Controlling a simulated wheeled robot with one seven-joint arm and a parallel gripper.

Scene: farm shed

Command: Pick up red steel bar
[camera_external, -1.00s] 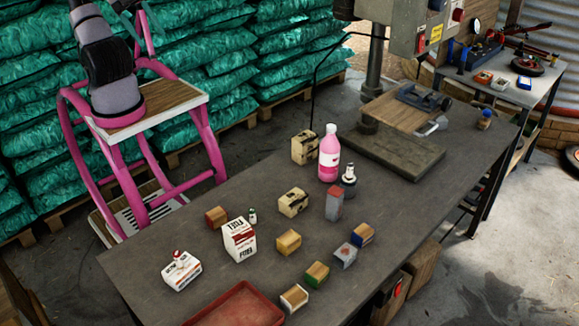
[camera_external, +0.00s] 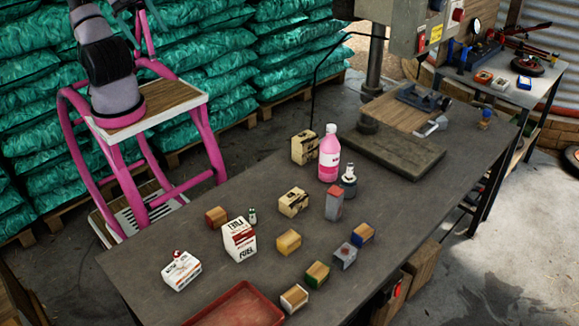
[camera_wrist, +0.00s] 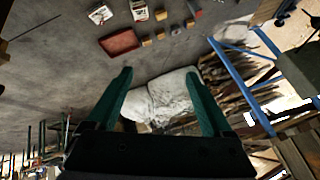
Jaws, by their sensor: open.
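The likely red steel bar (camera_external: 334,205) is a small upright grey block with a red top. It stands on the dark workbench (camera_external: 200,217), in front of the pink bottle (camera_external: 329,158) and close to a small grey and white item (camera_external: 349,180). My gripper (camera_wrist: 159,75) shows in the wrist view with its two green fingers spread wide and nothing between them. It is well away from the bar, and the bench objects appear small at the top of that view. In the external view my arm is at the upper left and I cannot make out the gripper.
A red tray (camera_external: 236,314) lies at the bench's front edge. A fuel carton (camera_external: 240,239), a white box (camera_external: 181,270) and several small blocks stand around the bar. A drill press base (camera_external: 392,148) occupies the bench's far part. Bare bench lies right of the bar.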

